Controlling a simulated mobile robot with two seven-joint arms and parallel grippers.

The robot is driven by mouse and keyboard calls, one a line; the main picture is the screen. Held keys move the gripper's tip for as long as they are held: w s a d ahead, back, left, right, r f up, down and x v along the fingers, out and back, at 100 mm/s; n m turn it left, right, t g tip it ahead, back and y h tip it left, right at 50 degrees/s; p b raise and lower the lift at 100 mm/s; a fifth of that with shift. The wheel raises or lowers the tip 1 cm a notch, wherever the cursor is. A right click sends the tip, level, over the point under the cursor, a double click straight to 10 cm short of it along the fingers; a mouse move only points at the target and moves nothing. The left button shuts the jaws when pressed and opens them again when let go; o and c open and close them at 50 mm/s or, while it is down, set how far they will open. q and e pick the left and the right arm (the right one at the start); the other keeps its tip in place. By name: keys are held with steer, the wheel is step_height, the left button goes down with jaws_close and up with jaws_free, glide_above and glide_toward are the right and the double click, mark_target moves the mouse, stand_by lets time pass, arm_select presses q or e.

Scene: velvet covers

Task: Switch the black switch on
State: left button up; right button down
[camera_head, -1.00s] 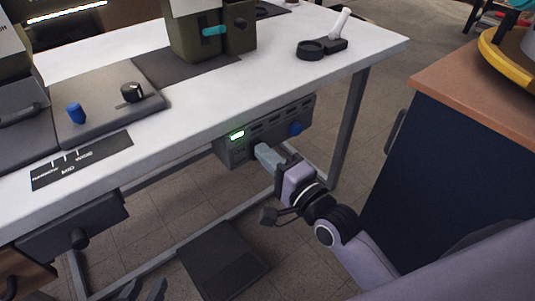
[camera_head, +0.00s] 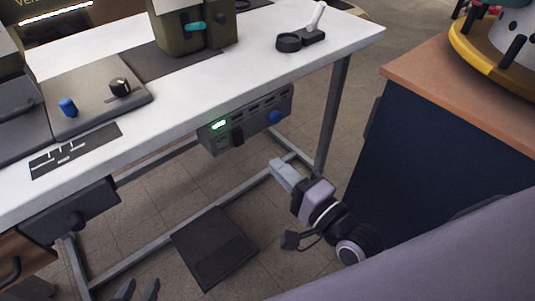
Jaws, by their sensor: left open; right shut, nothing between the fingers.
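The black switch (camera_head: 237,136) sits on the front of a grey control box (camera_head: 258,123) mounted under the table's front edge. My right gripper (camera_head: 277,164) is shut and empty, below and to the right of the switch and apart from the box. My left gripper (camera_head: 137,289) is open and empty at the bottom edge of the view, with only its fingertips showing.
The white table (camera_head: 180,98) carries a grey panel with knobs, a green machine (camera_head: 190,30) and a black-and-white device (camera_head: 302,36). A dark pedal plate (camera_head: 215,248) lies on the floor. A navy cabinet (camera_head: 425,150) stands at the right.

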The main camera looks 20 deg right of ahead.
arm_select(q)
steer(key=shift+a, duration=0.25)
arm_select(e)
steer(key=v, duration=0.2)
steer(key=shift+s+d+r, duration=0.1)
steer(key=shift+s+r, duration=0.1)
steer(key=shift+s, duration=0.2)
arm_select(q)
steer(key=shift+s+d+f, duration=0.1)
